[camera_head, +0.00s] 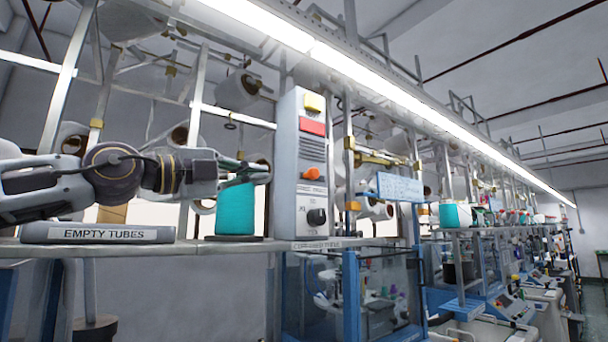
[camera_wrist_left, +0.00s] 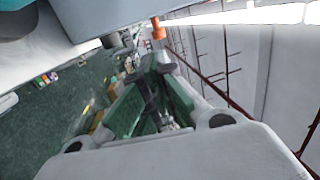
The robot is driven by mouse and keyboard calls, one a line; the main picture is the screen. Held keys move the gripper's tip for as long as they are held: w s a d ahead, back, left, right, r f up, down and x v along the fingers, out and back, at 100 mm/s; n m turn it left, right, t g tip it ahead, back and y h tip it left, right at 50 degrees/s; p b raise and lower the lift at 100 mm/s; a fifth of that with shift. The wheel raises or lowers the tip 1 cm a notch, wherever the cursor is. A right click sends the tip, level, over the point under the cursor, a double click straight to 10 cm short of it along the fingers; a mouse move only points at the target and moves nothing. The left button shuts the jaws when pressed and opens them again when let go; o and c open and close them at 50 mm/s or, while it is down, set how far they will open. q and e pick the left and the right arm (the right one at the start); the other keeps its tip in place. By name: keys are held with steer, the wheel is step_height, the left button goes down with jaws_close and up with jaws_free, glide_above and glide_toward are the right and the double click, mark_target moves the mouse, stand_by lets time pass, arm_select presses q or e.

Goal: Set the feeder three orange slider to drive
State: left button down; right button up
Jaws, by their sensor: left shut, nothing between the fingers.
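The grey control box (camera_head: 300,140) stands upright on the shelf, with an orange slider (camera_head: 312,173) on its front above a small label too small to read surely. The slider also shows in the left wrist view (camera_wrist_left: 158,30), just beyond the fingertips. My left gripper (camera_head: 262,173) is shut and empty, at about the slider's height in the picture, left of the box. In the wrist view its fingertips (camera_wrist_left: 155,68) point toward the slider with a gap. Which setting the slider is at, I cannot tell. My right gripper is not in view.
A teal yarn cone (camera_head: 236,208) stands on the shelf just below my left gripper. A tray labelled EMPTY TUBES (camera_head: 100,233) lies at left.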

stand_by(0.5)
arm_select(q)
steer(key=p, duration=0.3)
glide_toward(310, 174)
steer(key=p+x, duration=0.1)
steer(key=x, duration=0.1)
steer(key=p+x, duration=0.1)
steer(key=x, duration=0.1)
steer(key=s+p+x, duration=0.1)
steer(key=x, duration=0.2)
steer(key=shift+w+d+r, duration=0.1)
steer(key=shift+d, duration=0.35)
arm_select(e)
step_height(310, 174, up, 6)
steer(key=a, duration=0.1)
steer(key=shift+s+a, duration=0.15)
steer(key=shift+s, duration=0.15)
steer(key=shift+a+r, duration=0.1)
